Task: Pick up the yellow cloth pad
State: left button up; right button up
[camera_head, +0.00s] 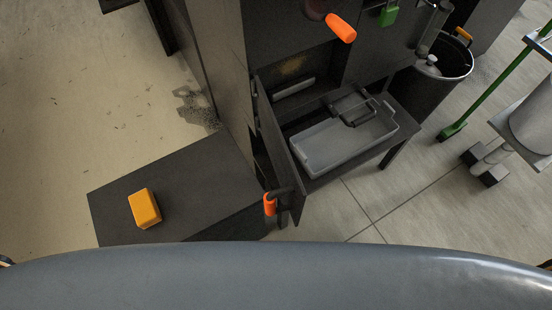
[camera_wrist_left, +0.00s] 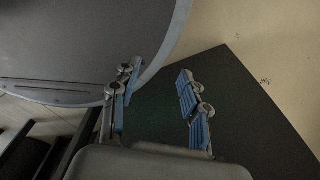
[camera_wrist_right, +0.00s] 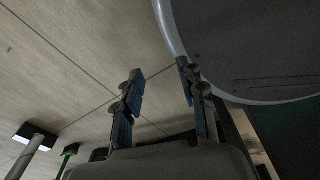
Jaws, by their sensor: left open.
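The yellow cloth pad (camera_head: 145,208), a small orange-yellow block, lies on a dark low table (camera_head: 215,175) at the left of the head view. Nothing touches it. My left gripper (camera_wrist_left: 157,88) shows in the left wrist view with its fingers apart and nothing between them. A dark flat surface lies beyond its fingers, and the pad does not show there. My right gripper (camera_wrist_right: 160,80) shows in the right wrist view, fingers apart and empty, above the grey tiled floor. Neither gripper shows in the head view.
A dark cabinet with an open door and an orange handle (camera_head: 270,204) stands right of the table. A grey tray (camera_head: 312,160) sits by its opening. A black bin (camera_head: 437,82) and a green-footed pole (camera_head: 488,85) stand farther right. Around the pad the tabletop is clear.

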aim_at(145, 209)
jog(key=j+u, duration=0.1)
jog(key=u, duration=1.4)
jog(key=z, duration=1.2)
jog(key=u, duration=1.2)
jog(key=k+j+z, duration=0.25)
jog(key=j+z, duration=0.3)
